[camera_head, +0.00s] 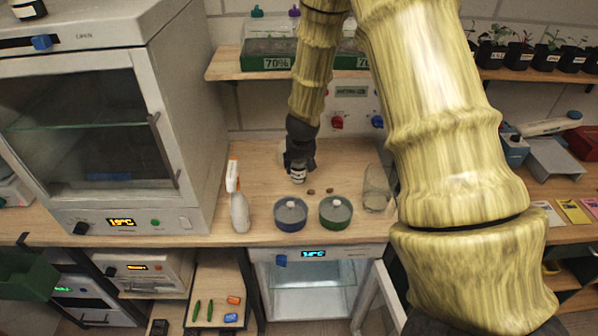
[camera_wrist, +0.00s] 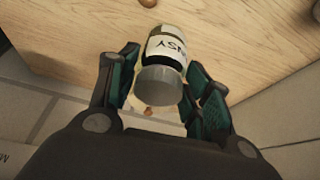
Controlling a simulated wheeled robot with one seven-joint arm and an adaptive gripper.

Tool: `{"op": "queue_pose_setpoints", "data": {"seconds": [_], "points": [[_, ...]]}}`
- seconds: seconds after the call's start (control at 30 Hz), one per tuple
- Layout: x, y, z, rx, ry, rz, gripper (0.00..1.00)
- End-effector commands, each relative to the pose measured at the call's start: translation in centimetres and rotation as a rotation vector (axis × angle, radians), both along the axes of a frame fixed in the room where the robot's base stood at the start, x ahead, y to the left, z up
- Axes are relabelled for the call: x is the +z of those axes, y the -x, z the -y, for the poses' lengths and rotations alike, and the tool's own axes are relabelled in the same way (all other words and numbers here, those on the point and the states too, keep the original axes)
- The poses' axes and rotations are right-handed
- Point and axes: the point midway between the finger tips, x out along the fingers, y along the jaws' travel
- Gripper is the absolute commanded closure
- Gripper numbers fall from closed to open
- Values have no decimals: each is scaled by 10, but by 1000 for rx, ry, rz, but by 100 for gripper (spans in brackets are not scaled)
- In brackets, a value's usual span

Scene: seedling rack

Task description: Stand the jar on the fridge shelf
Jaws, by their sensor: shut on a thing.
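The jar (camera_wrist: 166,60) is small, with dark contents, a white label ending in "SY" and a grey lid. It is between the fingers of my gripper (camera_wrist: 165,95), which is shut on it, lid end toward my wrist. In the head view the jar (camera_head: 298,175) hangs from my gripper (camera_head: 299,164) over the wooden worktop; whether it touches the wood I cannot tell. A lit, glass-shelved fridge (camera_head: 313,276) with a blue display sits below the worktop's front edge.
Two lidded round pots (camera_head: 290,215) (camera_head: 335,213), a spray bottle (camera_head: 238,205) and a clear glass (camera_head: 376,188) stand on the worktop (camera_head: 265,160). Small brown bits lie near the jar. A large glass-door cabinet (camera_head: 95,130) stands left; a shelf (camera_head: 228,68) crosses behind.

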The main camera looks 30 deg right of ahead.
Motion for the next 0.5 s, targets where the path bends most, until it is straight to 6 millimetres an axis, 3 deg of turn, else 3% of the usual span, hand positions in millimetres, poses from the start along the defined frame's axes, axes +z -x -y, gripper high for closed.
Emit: {"op": "queue_pose_setpoints", "data": {"seconds": [0.3,0.5], "points": [[-32,1,1,-3,-2,-1,79],[-39,1,0,-2,-1,-1,79]]}}
